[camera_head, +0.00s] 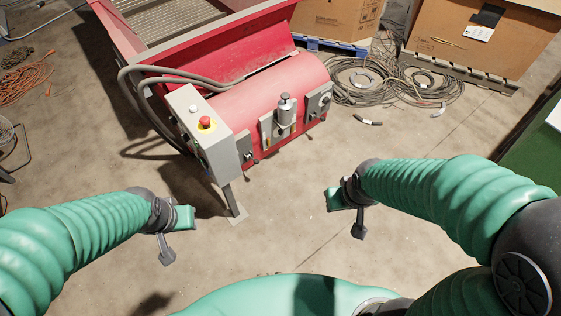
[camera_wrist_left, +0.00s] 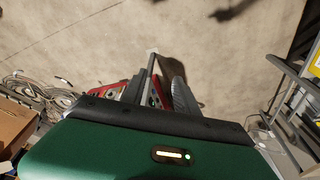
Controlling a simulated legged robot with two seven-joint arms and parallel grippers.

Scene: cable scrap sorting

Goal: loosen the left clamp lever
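The red machine (camera_head: 258,108) stands at upper centre in the head view. Its curved red cover carries small grey latch plates with dark knobs. A small dark knobbed fitting (camera_head: 249,157) at the cover's left, beside the control box, looks like the left clamp lever; its setting is too small to tell. My left gripper (camera_head: 184,218) is below and left of the machine, clear of it. My right gripper (camera_head: 341,199) is below and right of it, also clear. Neither visibly holds anything; their finger gaps are not clear. In the left wrist view, the green housing hides much.
The grey control box (camera_head: 205,140) with a red button (camera_head: 205,123) juts out left of the cover, on a post with a foot plate. Thick hoses curve behind it. Cable coils (camera_head: 363,80) and cardboard boxes (camera_head: 482,40) stand at upper right. The floor between my arms is clear.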

